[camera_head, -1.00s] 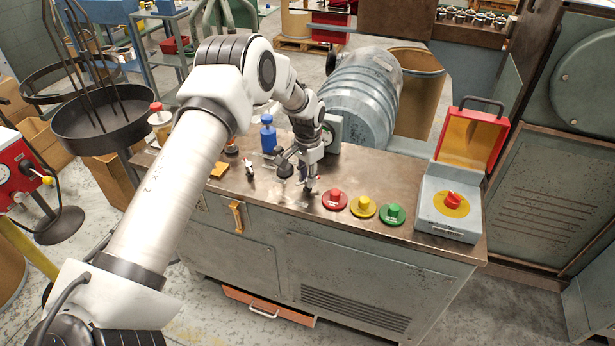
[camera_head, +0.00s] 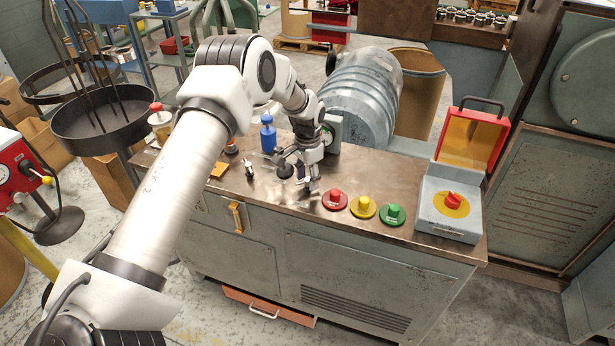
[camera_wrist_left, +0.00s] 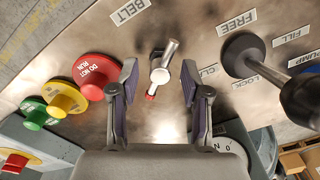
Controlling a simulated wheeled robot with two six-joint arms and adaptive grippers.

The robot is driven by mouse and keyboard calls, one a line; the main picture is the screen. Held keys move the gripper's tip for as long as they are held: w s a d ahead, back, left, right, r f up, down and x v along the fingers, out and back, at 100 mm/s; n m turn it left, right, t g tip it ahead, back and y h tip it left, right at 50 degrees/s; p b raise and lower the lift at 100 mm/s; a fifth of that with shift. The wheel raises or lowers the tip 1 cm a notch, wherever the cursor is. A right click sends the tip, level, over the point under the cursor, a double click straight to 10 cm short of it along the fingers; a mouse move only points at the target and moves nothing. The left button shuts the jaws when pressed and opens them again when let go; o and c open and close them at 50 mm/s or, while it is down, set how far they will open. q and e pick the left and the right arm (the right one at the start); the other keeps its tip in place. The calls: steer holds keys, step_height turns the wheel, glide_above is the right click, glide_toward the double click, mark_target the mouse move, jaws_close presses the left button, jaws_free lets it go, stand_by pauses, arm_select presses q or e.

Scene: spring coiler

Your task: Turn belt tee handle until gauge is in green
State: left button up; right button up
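The belt tee handle (camera_wrist_left: 163,65), a metal bar with a red tip, stands on the console top beside the BELT label in the left wrist view. My left gripper (camera_wrist_left: 159,84) is open, with one finger on each side of the handle and visible gaps to both. In the head view my left gripper (camera_head: 299,184) points down over the console and hides most of the handle. The gauge (camera_head: 331,133) stands behind the gripper at the console's back, partly covered by my wrist. Its needle and green zone cannot be read. My right gripper is out of view.
Red (camera_head: 335,199), yellow (camera_head: 363,207) and green (camera_head: 391,214) buttons sit right of the gripper. A black-knobbed lever (camera_wrist_left: 243,55) stands near the FREE label. A blue bottle-like object (camera_head: 268,134) and a grey box with a red knob (camera_head: 450,204) are also on the console.

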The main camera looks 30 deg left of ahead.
mark_target(307, 179)
arm_select(q)
step_height(307, 179, up, 12)
stand_by(0.4)
stand_by(0.4)
